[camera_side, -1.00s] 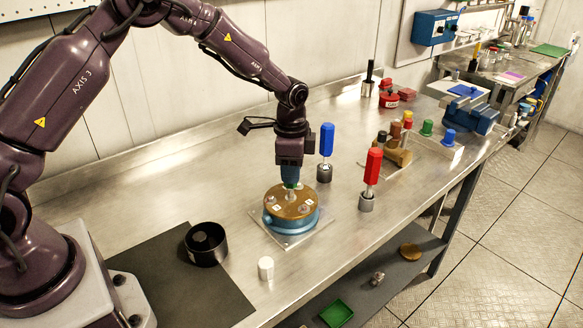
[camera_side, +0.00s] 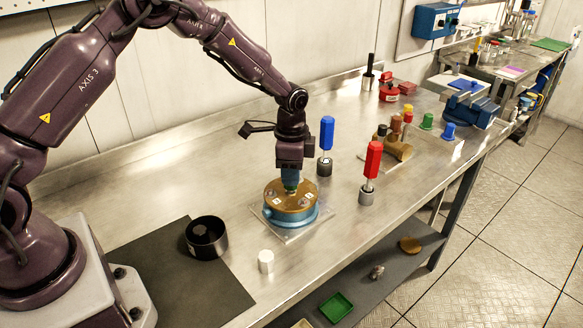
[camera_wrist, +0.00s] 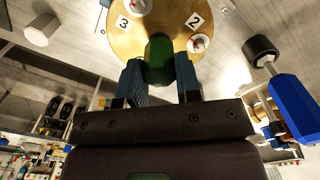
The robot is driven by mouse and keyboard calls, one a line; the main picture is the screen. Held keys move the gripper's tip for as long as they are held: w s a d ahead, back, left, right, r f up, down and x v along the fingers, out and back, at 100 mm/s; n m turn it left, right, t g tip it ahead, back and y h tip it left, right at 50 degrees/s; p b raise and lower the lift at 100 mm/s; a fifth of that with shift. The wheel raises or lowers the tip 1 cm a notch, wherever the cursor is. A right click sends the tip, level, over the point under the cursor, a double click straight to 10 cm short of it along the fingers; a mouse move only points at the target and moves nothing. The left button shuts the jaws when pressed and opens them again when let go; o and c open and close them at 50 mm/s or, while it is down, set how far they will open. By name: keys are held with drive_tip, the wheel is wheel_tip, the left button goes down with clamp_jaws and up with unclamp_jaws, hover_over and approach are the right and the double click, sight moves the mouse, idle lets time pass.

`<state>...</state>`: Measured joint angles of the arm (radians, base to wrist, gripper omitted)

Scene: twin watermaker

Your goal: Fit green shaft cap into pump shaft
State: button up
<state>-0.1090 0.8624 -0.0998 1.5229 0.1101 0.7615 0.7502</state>
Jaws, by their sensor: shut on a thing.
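The pump (camera_side: 285,212) is a round blue body with a brass top, set on a pale square plate. The brass top also shows in the wrist view (camera_wrist: 185,15), with white labels 3 and 2. My gripper (camera_side: 290,184) points down over the middle of the brass top. In the wrist view its blue fingers (camera_wrist: 159,75) are shut on the green shaft cap (camera_wrist: 158,52). The cap's far end overlaps the centre of the brass top. The pump shaft is hidden behind the cap and fingers, so I cannot tell how deep the cap sits.
A blue-handled tool (camera_side: 327,135) and a red-handled tool (camera_side: 373,160) stand upright right of the pump. A black ring-shaped cup (camera_side: 207,251) and a white cylinder (camera_side: 266,261) are at front left. Bench behind the pump is clear.

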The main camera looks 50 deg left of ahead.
drive_tip(key=shift+f, duration=0.45)
drive_tip(key=o, duration=0.9)
wheel_tip(320, 180, up, 13)
